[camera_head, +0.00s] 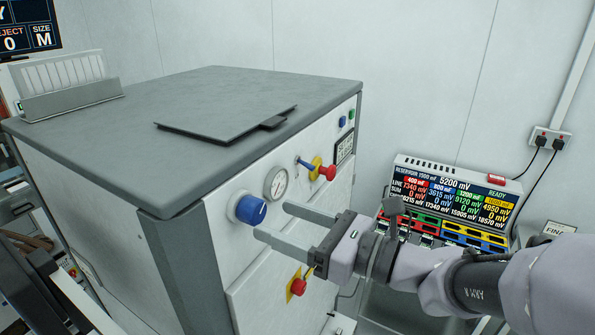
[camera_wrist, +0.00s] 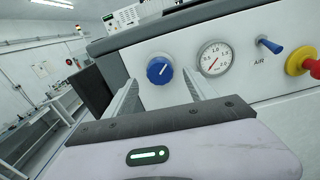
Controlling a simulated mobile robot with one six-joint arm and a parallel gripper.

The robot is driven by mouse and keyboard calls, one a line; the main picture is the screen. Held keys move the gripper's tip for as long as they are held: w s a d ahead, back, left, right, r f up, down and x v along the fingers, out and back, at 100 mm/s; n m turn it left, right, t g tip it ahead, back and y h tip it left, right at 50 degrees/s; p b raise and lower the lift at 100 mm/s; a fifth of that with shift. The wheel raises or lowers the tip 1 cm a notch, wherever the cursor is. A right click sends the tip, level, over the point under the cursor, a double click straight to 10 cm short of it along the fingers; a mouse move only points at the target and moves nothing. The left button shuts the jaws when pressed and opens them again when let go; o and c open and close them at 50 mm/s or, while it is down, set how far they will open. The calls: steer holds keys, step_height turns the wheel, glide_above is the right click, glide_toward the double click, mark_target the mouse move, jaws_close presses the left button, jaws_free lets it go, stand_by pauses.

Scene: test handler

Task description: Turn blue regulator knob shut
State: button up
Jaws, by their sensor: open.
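The blue regulator knob (camera_head: 250,209) sits on the white front panel of the grey-topped cabinet, left of a round gauge (camera_head: 275,182). In the wrist view the knob (camera_wrist: 160,70) shows a white pointer mark tilted up and to the right, and the gauge (camera_wrist: 214,58) is right of it with a red needle. My gripper (camera_head: 270,222) is open, its two fingers pointing toward the panel near the knob. In the wrist view my gripper (camera_wrist: 163,93) has a finger on either side below the knob, with nothing between them. I cannot tell any contact with the knob.
A blue toggle lever (camera_wrist: 270,45) and a red knob on a yellow base (camera_head: 322,170) are right of the gauge. A red button on yellow (camera_head: 297,286) is lower on the panel. A flat dark plate (camera_head: 226,122) lies on the cabinet top. A display unit (camera_head: 455,195) stands at right.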

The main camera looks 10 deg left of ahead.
mark_target(260, 213)
steer(key=x, duration=0.4)
steer(key=shift+a+r, duration=0.1)
steer(key=shift+a, duration=0.2)
steer(key=shift+w+a, duration=0.2)
steer(key=shift+w, duration=0.05)
steer(key=c, duration=1.4)
